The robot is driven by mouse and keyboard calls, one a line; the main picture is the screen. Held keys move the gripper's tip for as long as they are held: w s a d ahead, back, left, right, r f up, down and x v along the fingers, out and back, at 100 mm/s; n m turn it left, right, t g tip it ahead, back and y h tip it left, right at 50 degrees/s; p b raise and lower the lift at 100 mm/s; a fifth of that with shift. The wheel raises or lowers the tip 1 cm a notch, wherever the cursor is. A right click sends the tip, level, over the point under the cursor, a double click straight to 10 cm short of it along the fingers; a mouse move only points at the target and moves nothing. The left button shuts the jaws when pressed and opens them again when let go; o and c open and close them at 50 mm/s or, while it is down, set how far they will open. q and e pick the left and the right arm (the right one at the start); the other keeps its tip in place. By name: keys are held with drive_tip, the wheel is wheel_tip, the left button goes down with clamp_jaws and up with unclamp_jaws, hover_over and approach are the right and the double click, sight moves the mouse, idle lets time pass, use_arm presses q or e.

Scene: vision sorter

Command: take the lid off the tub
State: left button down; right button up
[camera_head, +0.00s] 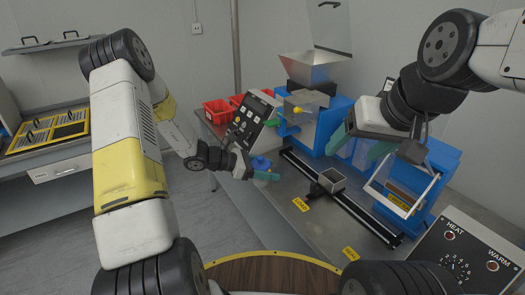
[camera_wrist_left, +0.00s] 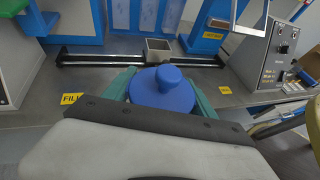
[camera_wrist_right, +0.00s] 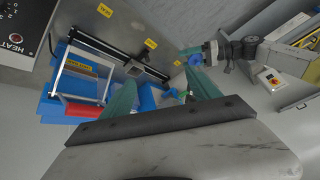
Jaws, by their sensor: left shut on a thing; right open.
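A round blue lid with a knob on top (camera_wrist_left: 163,88) is between the teal fingers of my left gripper (camera_wrist_left: 162,92), which is shut on it. In the head view the blue lid (camera_head: 260,162) and my left gripper (camera_head: 256,169) are over the left part of the grey bench. The lid also shows in the right wrist view (camera_wrist_right: 195,60). I cannot make out a tub under the lid, so I cannot tell whether they touch. My right gripper (camera_head: 360,146) is open and empty, in front of the blue machines; its spread fingers show in the right wrist view (camera_wrist_right: 162,92).
A small open metal box (camera_head: 332,181) sits on a dark rail (camera_head: 355,206) across the bench (camera_head: 290,222). Blue machines with a metal hopper (camera_head: 313,68) and a clear-fronted frame (camera_head: 400,190) stand behind it. Red bins (camera_head: 218,111) and control boxes (camera_head: 254,121) flank them.

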drive_tip(key=shift+w+a+r, duration=0.15)
drive_tip(key=shift+w, duration=0.25)
drive_tip(key=c, duration=0.4)
drive_tip(key=w+a+r+m+g, duration=0.1)
drive_tip(key=w+a+m+g, duration=0.1)
drive_tip(key=w, duration=0.5)
drive_tip(key=shift+w+a+r+m, duration=0.2)
drive_tip(key=shift+a+r+m, duration=0.15)
drive_tip(key=shift+a+m, duration=0.2)
drive_tip(key=m+g+h, duration=0.2)
drive_tip(key=m+g, duration=0.2)
drive_tip(key=m, duration=0.5)
hover_over(258, 157)
wheel_tip(258, 157, down, 10)
drive_tip(key=shift+n, duration=0.25)
wheel_tip(258, 157, down, 12)
drive_tip(key=shift+s+r, duration=0.1)
drive_tip(key=shift+r, duration=0.1)
